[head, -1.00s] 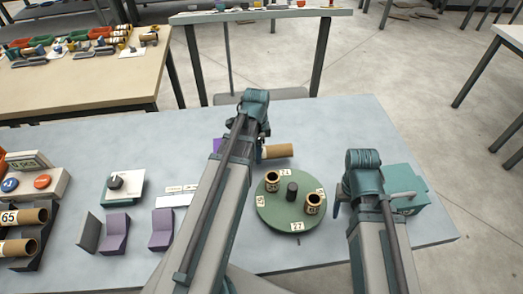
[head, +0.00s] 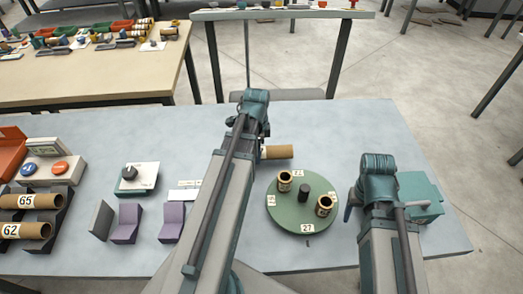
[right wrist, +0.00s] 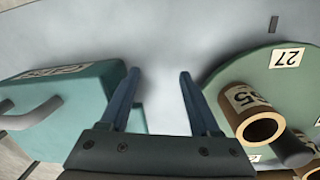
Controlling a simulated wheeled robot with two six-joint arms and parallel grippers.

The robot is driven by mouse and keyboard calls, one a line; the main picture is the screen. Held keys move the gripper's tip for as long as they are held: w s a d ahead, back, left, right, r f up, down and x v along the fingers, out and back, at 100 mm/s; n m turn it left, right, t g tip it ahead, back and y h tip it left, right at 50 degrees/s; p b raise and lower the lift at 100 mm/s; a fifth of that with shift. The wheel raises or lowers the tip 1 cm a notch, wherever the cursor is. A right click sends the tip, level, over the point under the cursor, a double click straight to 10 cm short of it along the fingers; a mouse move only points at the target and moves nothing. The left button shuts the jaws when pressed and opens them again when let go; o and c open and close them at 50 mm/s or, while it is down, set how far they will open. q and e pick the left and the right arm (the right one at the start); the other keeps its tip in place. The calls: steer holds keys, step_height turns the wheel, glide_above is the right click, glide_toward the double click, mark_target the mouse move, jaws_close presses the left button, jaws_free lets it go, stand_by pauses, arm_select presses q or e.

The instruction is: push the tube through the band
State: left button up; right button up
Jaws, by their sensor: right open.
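A brown cardboard tube (head: 279,152) sticks out to the right from behind my left arm in the head view. Its left end is hidden. My left gripper (head: 262,150) is at that end, mostly covered by its own arm; the tube keeps its place beside it, so it appears held. I cannot make out a band. My right gripper (head: 350,205) is open and empty, between the green turntable (head: 293,217) and a teal box (head: 424,196). In the right wrist view its two fingers (right wrist: 158,75) stand apart with only grey table between them.
Two short tubes (head: 284,181) (head: 324,206) stand on the turntable around a dark post (head: 304,192). To the left are purple blocks (head: 127,222), a dial box (head: 132,178) and a rack of numbered tubes (head: 40,201). The table's back is clear.

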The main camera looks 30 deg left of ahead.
arm_select(q)
steer(key=shift+a+f+b, duration=0.1)
steer(key=shift+f+b, duration=0.35)
steer(key=shift+f, duration=0.05)
arm_select(e)
steer(key=shift+f, duration=0.45)
arm_select(q)
steer(key=shift+s, duration=0.1)
steer(key=o, duration=1.5)
step_height(320, 180, up, 14)
steer(key=p, duration=1.3)
steer(key=shift+f+p, duration=0.1)
steer(key=shift+p, duration=0.25)
arm_select(e)
step_height(320, 180, up, 14)
steer(key=shift+f, duration=0.15)
